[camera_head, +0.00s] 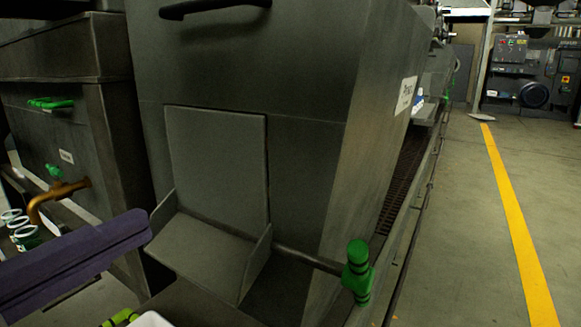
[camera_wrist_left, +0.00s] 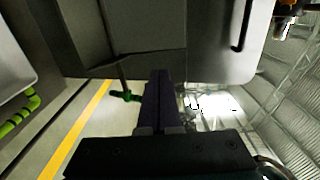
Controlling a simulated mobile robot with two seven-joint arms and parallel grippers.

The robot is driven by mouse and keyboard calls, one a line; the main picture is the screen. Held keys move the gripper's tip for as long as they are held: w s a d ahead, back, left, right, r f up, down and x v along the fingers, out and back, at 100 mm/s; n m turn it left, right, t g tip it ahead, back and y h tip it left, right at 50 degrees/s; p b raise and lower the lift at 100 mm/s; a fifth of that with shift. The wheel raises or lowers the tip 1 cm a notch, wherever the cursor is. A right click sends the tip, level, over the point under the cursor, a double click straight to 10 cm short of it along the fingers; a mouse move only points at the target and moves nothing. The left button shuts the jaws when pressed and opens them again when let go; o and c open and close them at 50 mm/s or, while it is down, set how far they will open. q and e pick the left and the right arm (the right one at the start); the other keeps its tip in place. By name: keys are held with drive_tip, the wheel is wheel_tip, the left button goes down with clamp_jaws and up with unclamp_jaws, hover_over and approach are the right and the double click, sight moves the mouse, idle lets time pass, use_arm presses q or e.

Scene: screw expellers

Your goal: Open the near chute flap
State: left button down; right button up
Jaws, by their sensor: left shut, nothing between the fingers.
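The near chute flap (camera_head: 217,165) is a flat grey plate standing upright against the front of the grey machine. Below it a grey chute tray (camera_head: 205,250) with raised side walls juts out. A metal rod runs right from beside the tray to a green knobbed handle (camera_head: 357,272); a green handle also shows in the left wrist view (camera_wrist_left: 125,96). My left gripper (camera_head: 145,228) has purple fingers, shut and empty, with the tips by the tray's left side in the picture; contact cannot be told. Its fingers point away in the left wrist view (camera_wrist_left: 160,75). My right gripper is not in view.
A dark bar handle (camera_head: 215,7) is on the machine above the flap. At left stands another grey tank with a green handle (camera_head: 50,103) and a brass tap (camera_head: 58,195). The floor right of the yellow line (camera_head: 515,225) is clear.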

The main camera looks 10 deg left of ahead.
use_arm(q)
approach(257, 166)
drive_tip(key=b+x, duration=0.1)
drive_tip(key=x, duration=0.6)
idle(0.5)
